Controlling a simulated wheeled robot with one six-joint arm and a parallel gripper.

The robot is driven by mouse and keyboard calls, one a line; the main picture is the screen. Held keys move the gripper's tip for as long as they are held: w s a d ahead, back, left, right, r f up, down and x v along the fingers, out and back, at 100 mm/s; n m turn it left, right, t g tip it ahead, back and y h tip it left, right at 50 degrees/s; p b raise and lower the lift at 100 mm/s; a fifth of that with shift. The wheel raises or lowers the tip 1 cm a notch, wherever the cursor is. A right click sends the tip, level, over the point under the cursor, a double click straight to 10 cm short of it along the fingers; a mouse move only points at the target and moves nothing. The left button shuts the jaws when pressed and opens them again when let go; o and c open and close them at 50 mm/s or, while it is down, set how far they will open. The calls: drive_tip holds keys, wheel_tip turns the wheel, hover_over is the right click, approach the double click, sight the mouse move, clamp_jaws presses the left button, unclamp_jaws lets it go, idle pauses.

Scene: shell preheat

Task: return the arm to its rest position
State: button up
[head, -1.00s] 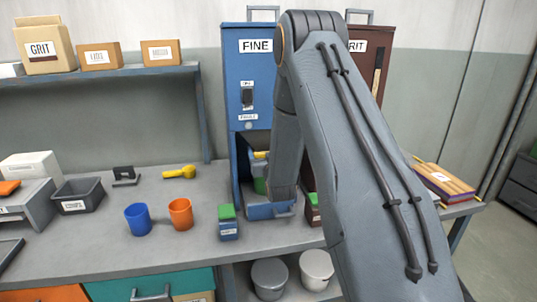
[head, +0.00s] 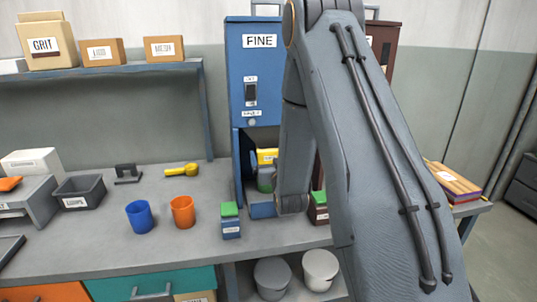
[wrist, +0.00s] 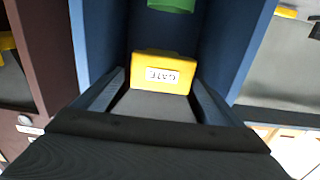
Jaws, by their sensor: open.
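My gripper (wrist: 158,84) is open in the wrist view, its dark fingers to either side below a yellow block (wrist: 160,60) labelled GATE. The label reads upside down there. I cannot tell whether the fingers touch it. In the head view the yellow block (head: 267,156) shows in the open lower bay of the blue FINE cabinet (head: 259,70). A green item (head: 265,181) is below it. My arm is bent down in front of the cabinet's right side. My gripper is hidden behind the arm in the head view.
A brown cabinet (head: 383,40) stands behind my arm. Green-topped boxes (head: 230,222) flank the bay. Two pails (head: 320,270) sit below. Boxes (head: 45,45) line the shelf.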

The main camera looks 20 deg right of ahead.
drive_tip(key=shift+s+a, duration=0.15)
drive_tip(key=shift+s, duration=0.45)
